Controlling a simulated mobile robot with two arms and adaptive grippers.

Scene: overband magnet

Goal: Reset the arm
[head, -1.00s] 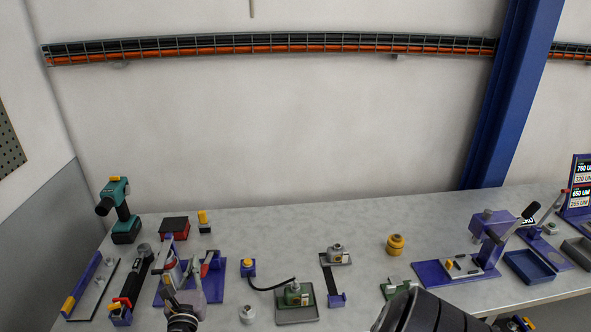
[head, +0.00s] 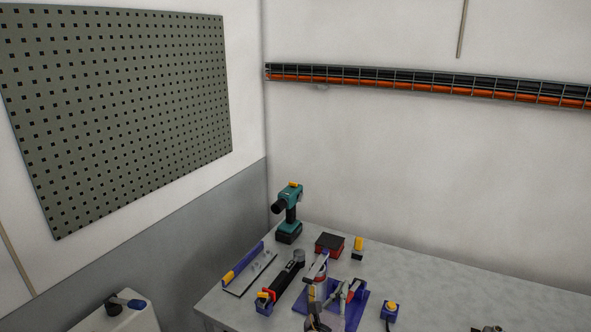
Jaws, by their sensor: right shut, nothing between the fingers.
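My right gripper (head: 317,319) shows small and dark at the bottom edge in the head view, in front of the purple clamp stand (head: 353,314). It is shut with nothing in it. Its lower part is cut off by the picture edge. I cannot tell whether it touches the stand. My left gripper is not in view.
The grey bench (head: 430,275) holds a teal drill (head: 290,215), a red-black box (head: 329,245), a black tool (head: 285,281), a purple-edged rail (head: 248,267) and a yellow-topped button box (head: 389,311). A pegboard (head: 120,110) hangs left. The bench's back right is clear.

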